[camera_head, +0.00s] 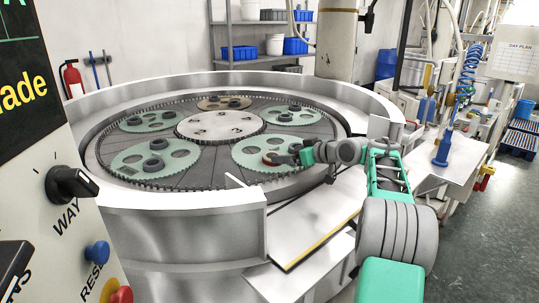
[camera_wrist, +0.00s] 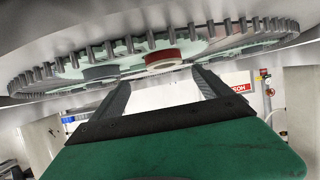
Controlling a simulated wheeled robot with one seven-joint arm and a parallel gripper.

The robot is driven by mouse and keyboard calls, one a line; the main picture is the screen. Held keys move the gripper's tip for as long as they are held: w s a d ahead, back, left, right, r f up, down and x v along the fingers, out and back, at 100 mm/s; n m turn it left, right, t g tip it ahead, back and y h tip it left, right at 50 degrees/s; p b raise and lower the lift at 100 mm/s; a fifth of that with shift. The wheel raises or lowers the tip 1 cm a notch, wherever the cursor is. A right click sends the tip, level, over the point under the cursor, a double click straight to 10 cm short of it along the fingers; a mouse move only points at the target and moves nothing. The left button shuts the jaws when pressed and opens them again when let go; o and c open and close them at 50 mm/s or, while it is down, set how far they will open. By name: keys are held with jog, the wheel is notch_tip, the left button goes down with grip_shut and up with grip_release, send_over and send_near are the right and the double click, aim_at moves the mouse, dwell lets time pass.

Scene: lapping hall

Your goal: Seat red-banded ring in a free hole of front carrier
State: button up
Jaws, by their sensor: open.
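The red-banded ring (camera_wrist: 163,60) shows in the wrist view at the pale green front carrier (camera_wrist: 205,47), just beyond and between my fingertips. In the head view the ring (camera_head: 269,160) is a small red spot on the front carrier (camera_head: 248,149), at my gripper's tip. My gripper (camera_wrist: 160,80) is open, with both fingers apart and nothing between them. In the head view my gripper (camera_head: 284,158) reaches in low from the right over the carrier. I cannot tell whether the ring sits fully in a hole. A grey ring (camera_wrist: 100,72) is beside it.
Other green carriers (camera_head: 128,162) with dark rings lie around the pale centre plate (camera_head: 222,126). A toothed pin rim (camera_head: 112,176) and a raised white machine wall (camera_head: 190,203) surround them. A tray (camera_head: 310,225) with a yellow edge lies in front, below my arm.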

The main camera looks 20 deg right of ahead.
aim_at(269, 156)
jog(key=p+x, duration=0.1)
jog(key=x, duration=0.2)
jog(key=p+x, duration=0.1)
jog(key=x, duration=0.3)
jog(key=shift+s+a, duration=0.25)
jog(key=shift+a, duration=0.1)
jog(key=shift+s, duration=0.1)
jog(key=shift+c, duration=0.3)
jog(key=shift+r, duration=0.1)
jog(key=c, duration=1.8)
